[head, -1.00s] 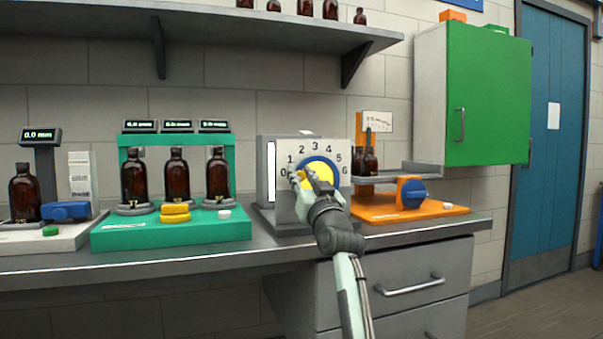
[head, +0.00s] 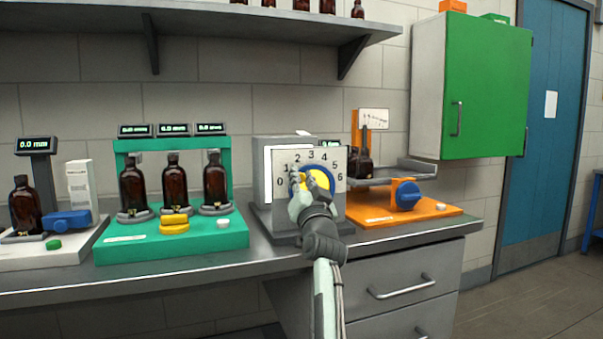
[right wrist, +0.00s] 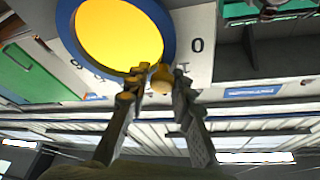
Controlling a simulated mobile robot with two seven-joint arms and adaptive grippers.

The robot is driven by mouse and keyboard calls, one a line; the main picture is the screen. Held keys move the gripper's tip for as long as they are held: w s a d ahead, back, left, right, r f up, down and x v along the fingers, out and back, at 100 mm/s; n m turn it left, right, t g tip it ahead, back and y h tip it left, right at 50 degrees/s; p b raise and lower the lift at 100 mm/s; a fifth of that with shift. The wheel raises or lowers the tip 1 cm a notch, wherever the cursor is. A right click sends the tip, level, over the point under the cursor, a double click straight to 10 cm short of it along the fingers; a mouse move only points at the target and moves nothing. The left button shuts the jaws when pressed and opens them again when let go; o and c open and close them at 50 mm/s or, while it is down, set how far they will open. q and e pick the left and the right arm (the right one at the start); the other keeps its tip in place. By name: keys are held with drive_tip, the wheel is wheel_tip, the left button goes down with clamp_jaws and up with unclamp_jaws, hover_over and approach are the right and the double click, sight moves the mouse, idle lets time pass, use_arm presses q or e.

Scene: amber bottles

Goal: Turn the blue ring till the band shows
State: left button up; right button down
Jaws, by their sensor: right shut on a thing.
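The blue ring (head: 331,178) surrounds a yellow disc (head: 321,183) on a grey box's numbered dial plate (head: 336,155). In the right wrist view the blue ring (right wrist: 66,20) and yellow disc (right wrist: 118,35) fill the upper left. My right gripper (head: 297,183) is at the ring's left side, near the 0 and 1. In the wrist view its fingers (right wrist: 155,82) are shut on a small yellow knob (right wrist: 162,78) at the ring's rim, near the 0. The fingers hide part of the dial. I cannot make out any band. My left gripper is not in view.
Left of the dial stands a green rack (head: 170,240) with amber bottles and a yellow knob. On the right is an orange stand (head: 375,214) with a blue knob (head: 407,195). A white base (head: 30,255) with a bottle is at far left. A shelf (head: 200,20) hangs above.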

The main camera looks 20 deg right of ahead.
drive_tip(key=c, duration=1.4)
unclamp_jaws()
drive_tip(key=shift+w+a+r, duration=0.1)
drive_tip(key=shift+a+r, duration=0.15)
drive_tip(key=shift+r, duration=0.1)
drive_tip(key=shift+o, duration=0.2)
drive_tip(key=shift+f, duration=0.1)
drive_tip(key=shift+d+f, duration=0.1)
drive_tip(key=v, duration=0.7)
drive_tip(key=shift+s, duration=0.25)
drive_tip(key=shift+f, duration=0.1)
